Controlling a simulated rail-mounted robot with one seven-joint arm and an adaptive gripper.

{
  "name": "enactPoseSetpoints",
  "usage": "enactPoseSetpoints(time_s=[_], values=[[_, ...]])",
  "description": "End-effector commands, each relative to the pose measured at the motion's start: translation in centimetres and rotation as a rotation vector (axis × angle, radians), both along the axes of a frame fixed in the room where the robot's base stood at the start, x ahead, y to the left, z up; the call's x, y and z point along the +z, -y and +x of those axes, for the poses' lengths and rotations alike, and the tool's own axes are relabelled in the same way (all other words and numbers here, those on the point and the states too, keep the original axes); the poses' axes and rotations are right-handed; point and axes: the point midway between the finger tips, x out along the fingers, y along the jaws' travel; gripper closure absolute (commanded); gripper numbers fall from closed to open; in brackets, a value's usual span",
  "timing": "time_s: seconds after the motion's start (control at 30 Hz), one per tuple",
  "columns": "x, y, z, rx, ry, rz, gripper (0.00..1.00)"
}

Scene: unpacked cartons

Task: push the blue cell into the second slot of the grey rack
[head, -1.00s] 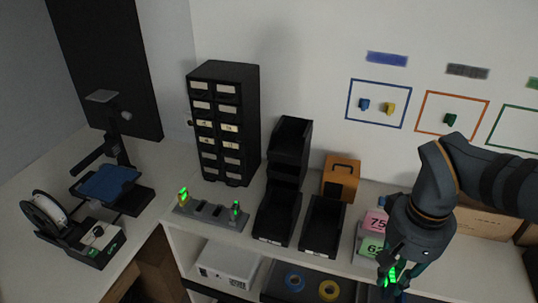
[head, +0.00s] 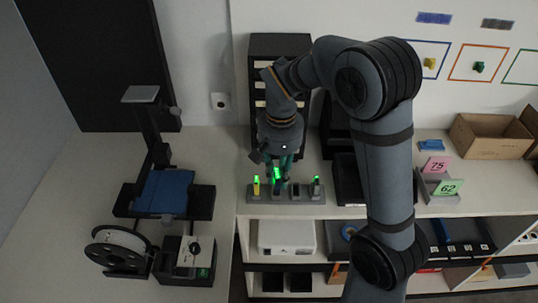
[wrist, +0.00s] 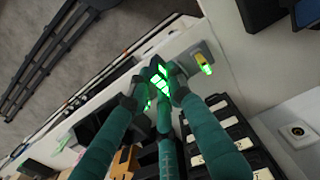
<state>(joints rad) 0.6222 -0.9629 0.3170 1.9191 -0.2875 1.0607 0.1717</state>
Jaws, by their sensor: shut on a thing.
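The grey rack (head: 286,199) stands on the counter in the head view. A yellow cell (head: 256,187) with a green light is upright in its leftmost slot. A dark cell with a green light (head: 316,187) is in its rightmost slot. My gripper (head: 278,178) points down over the rack beside the yellow cell, around the second slot. It is shut on the blue cell, which shows mainly as green glow between the teal fingers in the wrist view (wrist: 158,80). Its body is mostly hidden, and I cannot tell how deep it sits. The yellow cell also shows in the wrist view (wrist: 203,63).
A black drawer cabinet (head: 262,45) stands behind my arm. Black bins (head: 347,180) are right of the rack. A device with a blue plate (head: 165,192) and a spool unit (head: 118,250) are at left. Pink and green number cards (head: 450,187) are at right.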

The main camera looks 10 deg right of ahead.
Motion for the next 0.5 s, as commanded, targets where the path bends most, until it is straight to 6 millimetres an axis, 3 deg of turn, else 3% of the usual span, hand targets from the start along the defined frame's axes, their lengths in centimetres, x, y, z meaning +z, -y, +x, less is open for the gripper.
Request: enactPoseSetpoints(time_s=[0.1,0.2,0.3,0.5], values=[[-1.7,0.7,4.1,-0.051,-0.008,-0.001,1.00],[-3.7,1.4,6.4,-0.082,-0.005,0.002,1.00],[-5.3,1.9,7.9,-0.103,-0.002,0.004,1.00],[-6.9,2.3,8.8,-0.118,0.003,0.007,1.00]])
